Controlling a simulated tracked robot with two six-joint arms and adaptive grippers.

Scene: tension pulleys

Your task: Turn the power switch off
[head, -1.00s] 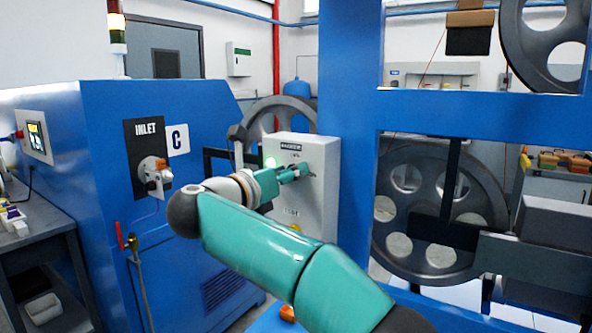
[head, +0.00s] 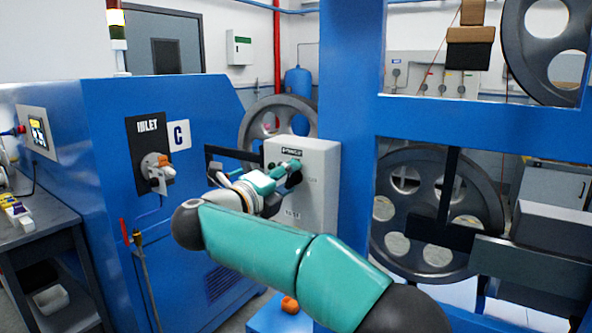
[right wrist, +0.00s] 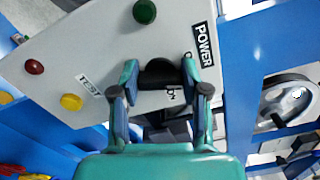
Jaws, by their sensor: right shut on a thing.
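The grey control box (head: 318,200) stands beside the blue frame post, with a POWER label on it. In the right wrist view its face shows the POWER label (right wrist: 204,43) next to a black rotary switch (right wrist: 160,73). My right gripper (head: 289,172) is at the box's upper part. In the right wrist view its two fingers (right wrist: 160,80) are closed on either side of the black switch and hold it. A dark green lamp (right wrist: 145,11) shows no glow. The fingers partly hide the switch and the lettering by it. My left gripper is not in view.
A red button (right wrist: 34,67) and a yellow button (right wrist: 71,102) are on the same box face. The blue INLET cabinet (head: 95,170) stands at left, and the blue frame (head: 347,120) rises just right of the box. Large grey wheels (head: 430,215) stand behind the frame.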

